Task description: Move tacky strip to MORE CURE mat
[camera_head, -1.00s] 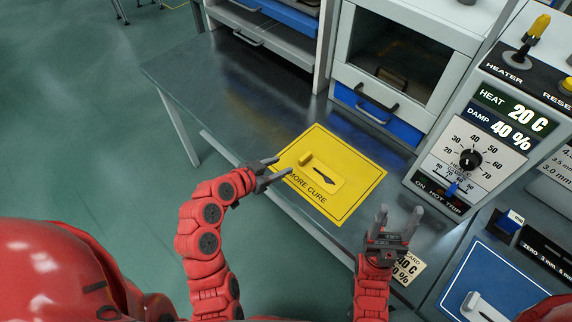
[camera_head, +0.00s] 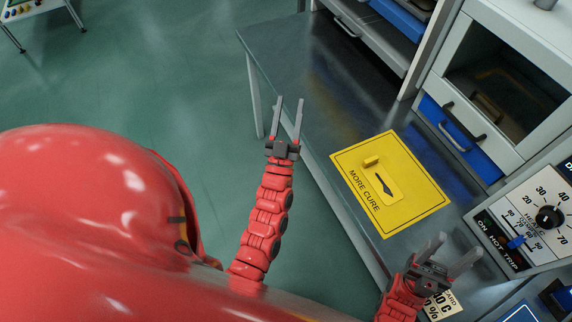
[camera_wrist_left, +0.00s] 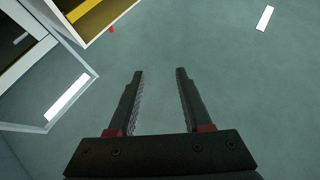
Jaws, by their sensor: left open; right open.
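The yellow MORE CURE mat (camera_head: 408,214) lies flat on the grey bench. A small yellow plate (camera_head: 393,194) with a dark pointed strip (camera_head: 384,184) and a raised yellow tab (camera_head: 371,162) sits on the mat. I cannot tell whether this is the tacky strip. My left gripper (camera_head: 290,102) is open and empty, left of the mat and apart from it; it also shows empty in the left wrist view (camera_wrist_left: 159,72), over the floor. My right gripper (camera_head: 460,246) is open, near the mat's lower right corner, with nothing seen between its fingers.
The bench (camera_head: 300,60) is clear behind and left of the mat. A cabinet with a dark window and blue drawer (camera_head: 460,140) stands behind right. A control panel with a dial (camera_head: 548,217) stands at the right. A white card (camera_head: 440,306) lies by my right gripper.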

